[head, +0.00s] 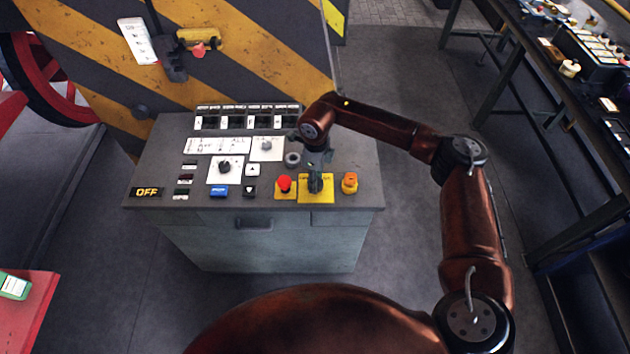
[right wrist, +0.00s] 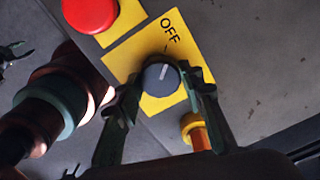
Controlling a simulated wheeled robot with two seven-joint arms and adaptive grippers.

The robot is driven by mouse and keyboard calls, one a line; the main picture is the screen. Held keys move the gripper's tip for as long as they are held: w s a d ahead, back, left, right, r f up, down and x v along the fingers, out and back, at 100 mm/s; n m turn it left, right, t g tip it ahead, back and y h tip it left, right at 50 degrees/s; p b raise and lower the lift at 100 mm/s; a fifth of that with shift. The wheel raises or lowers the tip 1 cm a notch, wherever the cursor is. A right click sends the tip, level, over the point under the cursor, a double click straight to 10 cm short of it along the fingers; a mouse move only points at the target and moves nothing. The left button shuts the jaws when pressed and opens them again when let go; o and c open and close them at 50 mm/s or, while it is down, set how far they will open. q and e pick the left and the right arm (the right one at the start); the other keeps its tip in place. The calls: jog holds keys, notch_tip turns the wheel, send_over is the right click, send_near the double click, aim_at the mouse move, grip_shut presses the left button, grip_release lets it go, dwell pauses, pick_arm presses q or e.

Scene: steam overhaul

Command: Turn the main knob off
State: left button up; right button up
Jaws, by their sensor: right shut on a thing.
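The main knob (right wrist: 160,79) is a round grey knob with a white pointer line, on a yellow plate (right wrist: 143,51) marked OFF in the right wrist view. The pointer aims roughly towards the OFF lettering. My right gripper (right wrist: 163,88) has one finger on each side of the knob and is shut on it. In the head view my right gripper (head: 317,166) reaches down onto the yellow plate (head: 305,197) at the console's front right and hides much of the knob. My left gripper is not in view.
The grey console (head: 345,196) also carries a red mushroom button (head: 285,184) left of the knob and an orange button (head: 350,182) to its right. An OFF sign (head: 146,192) is at its left end. A striped panel stands behind; a workbench is at right.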

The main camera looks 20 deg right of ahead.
jog(key=shift+n, duration=0.5)
jog(key=o, duration=1.2)
jog(key=shift+c, duration=0.2)
notch_tip(320, 180, up, 12)
dwell(0.3)
